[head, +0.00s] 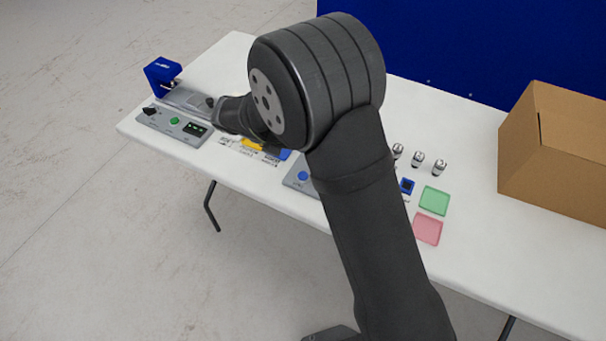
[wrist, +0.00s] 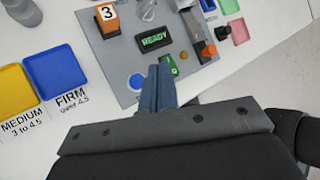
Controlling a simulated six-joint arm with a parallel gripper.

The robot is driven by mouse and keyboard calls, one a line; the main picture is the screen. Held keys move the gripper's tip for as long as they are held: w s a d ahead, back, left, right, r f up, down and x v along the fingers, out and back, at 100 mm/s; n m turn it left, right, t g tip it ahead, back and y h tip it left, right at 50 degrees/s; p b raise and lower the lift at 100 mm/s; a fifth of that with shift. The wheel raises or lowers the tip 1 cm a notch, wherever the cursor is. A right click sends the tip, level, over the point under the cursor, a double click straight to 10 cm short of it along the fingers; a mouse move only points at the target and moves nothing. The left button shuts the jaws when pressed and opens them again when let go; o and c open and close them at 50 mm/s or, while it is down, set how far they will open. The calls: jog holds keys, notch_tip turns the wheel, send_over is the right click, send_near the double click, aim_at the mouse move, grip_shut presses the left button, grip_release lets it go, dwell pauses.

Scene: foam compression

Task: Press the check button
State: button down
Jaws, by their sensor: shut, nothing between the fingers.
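In the wrist view my gripper (wrist: 160,70) is shut and empty, its blue-grey fingers above the near part of a grey panel (wrist: 118,62). A round blue button (wrist: 136,81) in a white ring lies just left of the fingertips. A green piece (wrist: 172,65) with a small mark on it lies just right of the tips, partly hidden. I cannot read a check label on either. Contact cannot be told. A dark display (wrist: 155,39) beyond reads READY. The blue button also shows in the head view (head: 303,175); my arm hides the gripper there.
An orange block marked 3 (wrist: 106,16) stands on the panel's far left. A blue FIRM tray (wrist: 55,73) and a yellow MEDIUM tray (wrist: 15,90) lie left. A second panel (head: 160,122) is at the table's far left. A cardboard box (head: 555,150) stands right.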

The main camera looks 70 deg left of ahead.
jog(key=shift+f, duration=4.4)
jog(key=shift+f, duration=0.1)
jog(key=shift+f, duration=0.3)
jog(key=shift+f, duration=0.45)
jog(key=shift+r, duration=0.85)
jog(key=shift+r, duration=0.1)
jog(key=shift+r, duration=2.45)
jog(key=shift+f, duration=0.1)
